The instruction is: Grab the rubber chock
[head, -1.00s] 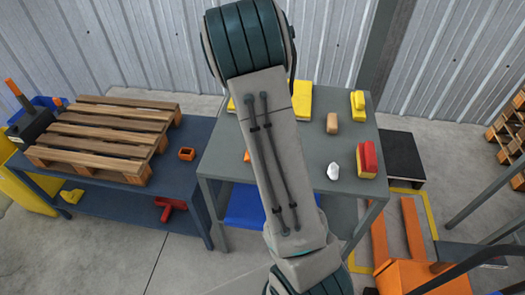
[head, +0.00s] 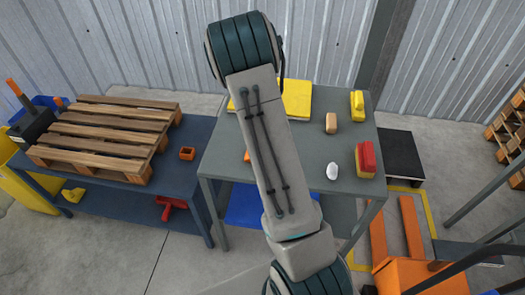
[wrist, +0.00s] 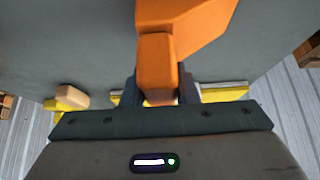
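An orange blocky piece (wrist: 185,14), which looks like the chock, fills the top middle of the wrist view. Its narrower near end reaches down between the two dark fingers of my gripper (wrist: 160,92). The fingers stand apart, one on each side of it. I cannot tell whether they press on it. In the head view only a small orange sliver (head: 247,156) shows on the grey table beside my arm. My arm hides the rest of that spot and my gripper there.
The grey table (head: 300,150) also holds a yellow slab (head: 298,98), a yellow block (head: 357,104), a tan block (head: 331,123), a red-and-yellow item (head: 366,160) and a white lump (head: 333,171). A wooden pallet (head: 105,130) lies on the blue table at left.

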